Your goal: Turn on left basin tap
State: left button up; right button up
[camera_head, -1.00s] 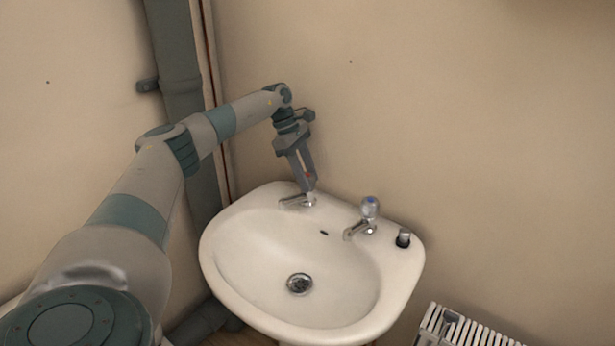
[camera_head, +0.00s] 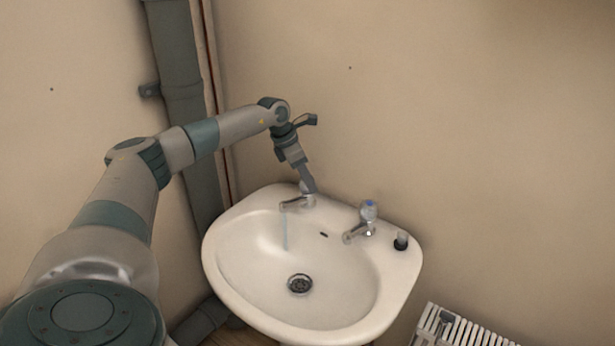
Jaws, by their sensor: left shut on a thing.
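The left basin tap (camera_head: 296,203) stands at the back left rim of the white basin (camera_head: 228,222). Its chrome spout shows, but its handle is mostly hidden by my gripper. A thin bluish stream of water (camera_head: 285,232) falls from the spout into the bowl. My left gripper (camera_head: 308,188) reaches down from above and is shut on the tap's handle. My right gripper is not in view.
The right basin tap (camera_head: 364,222), with a clear, blue-topped handle, stands at the back right rim. A small dark-based object (camera_head: 401,240) sits beside it. A grey-green pipe (camera_head: 186,110) runs up the corner. A white radiator (camera_head: 462,331) is at lower right.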

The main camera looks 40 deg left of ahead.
pick_arm(q)
jog(key=n+y, duration=0.1)
jog(key=n, duration=0.2)
jog(key=shift+n+t, duration=0.3)
jog(key=shift+n, duration=0.1)
jog(key=n+y, duration=0.1)
jog(key=n, duration=0.2)
jog(key=shift+n+y, duration=0.3)
jog(key=n+y+b, duration=0.1)
jog(key=n, duration=0.3)
jog(key=shift+n+y, duration=0.3)
jog(key=shift+y, duration=0.1)
jog(key=shift+n+g+y+b, duration=0.5)
jog(key=shift+n+b, duration=0.05)
jog(key=shift+n, duration=0.95)
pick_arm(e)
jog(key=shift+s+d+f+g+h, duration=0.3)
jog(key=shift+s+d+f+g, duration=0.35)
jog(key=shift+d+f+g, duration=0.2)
pick_arm(q)
jog(key=shift+r, duration=0.1)
jog(key=o, duration=1.1)
jog(key=shift+c, duration=0.2)
